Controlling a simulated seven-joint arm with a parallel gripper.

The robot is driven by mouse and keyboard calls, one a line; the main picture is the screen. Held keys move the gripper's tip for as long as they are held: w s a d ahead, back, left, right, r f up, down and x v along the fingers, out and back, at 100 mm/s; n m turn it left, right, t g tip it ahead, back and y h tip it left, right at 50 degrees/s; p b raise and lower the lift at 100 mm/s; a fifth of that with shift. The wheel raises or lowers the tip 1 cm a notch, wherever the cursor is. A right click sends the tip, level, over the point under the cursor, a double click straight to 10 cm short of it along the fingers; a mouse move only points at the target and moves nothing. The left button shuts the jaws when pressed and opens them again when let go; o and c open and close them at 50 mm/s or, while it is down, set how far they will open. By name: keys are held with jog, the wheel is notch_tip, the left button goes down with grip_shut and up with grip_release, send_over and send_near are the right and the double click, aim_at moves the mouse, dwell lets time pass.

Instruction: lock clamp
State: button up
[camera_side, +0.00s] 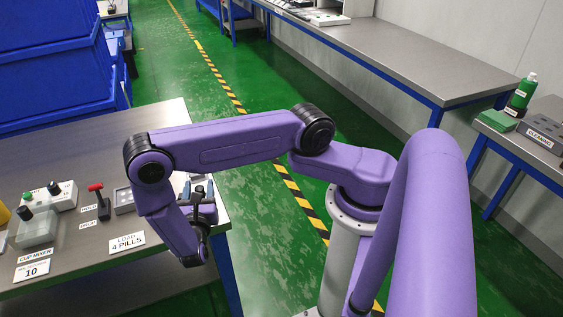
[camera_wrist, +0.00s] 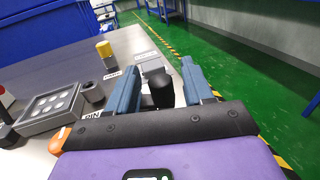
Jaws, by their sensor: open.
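No part carries a readable clamp label. A red-handled lever (camera_side: 97,190) on a small dark base stands upright on the left table in the side view, beside a small label that seems to read HOLD. My gripper (camera_side: 200,190) is at the table's right edge, to the right of the lever and apart from it. In the wrist view my gripper (camera_wrist: 160,82) is open, its two blue-grey fingers spread. A black rounded part (camera_wrist: 157,85) shows between the fingers; I cannot tell whether they touch it.
A LOAD 4 PILLS sign (camera_side: 127,242) and a cup mixer (camera_side: 38,230) are on the left table. A grey tray with round wells (camera_wrist: 38,123) and a yellow-topped post (camera_wrist: 104,50) show in the wrist view. Blue bins (camera_side: 50,60) rise behind the table. Green floor lies to the right.

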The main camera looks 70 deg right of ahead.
jog(key=v, duration=1.7)
jog(key=s+d+r+m+g+y, duration=0.4)
jog(key=s+d+r+m+y, duration=0.1)
jog(key=s+r+y, duration=0.3)
jog(key=s+d+r+m+g+y, duration=0.4)
jog(key=s+d+r+m+y, duration=0.2)
jog(key=r, duration=0.4)
jog(key=shift+s+d+r+g+y, duration=0.3)
jog(key=shift+s+d+y, duration=0.2)
jog(key=shift+s+y, duration=0.5)
jog(key=shift+w, duration=0.1)
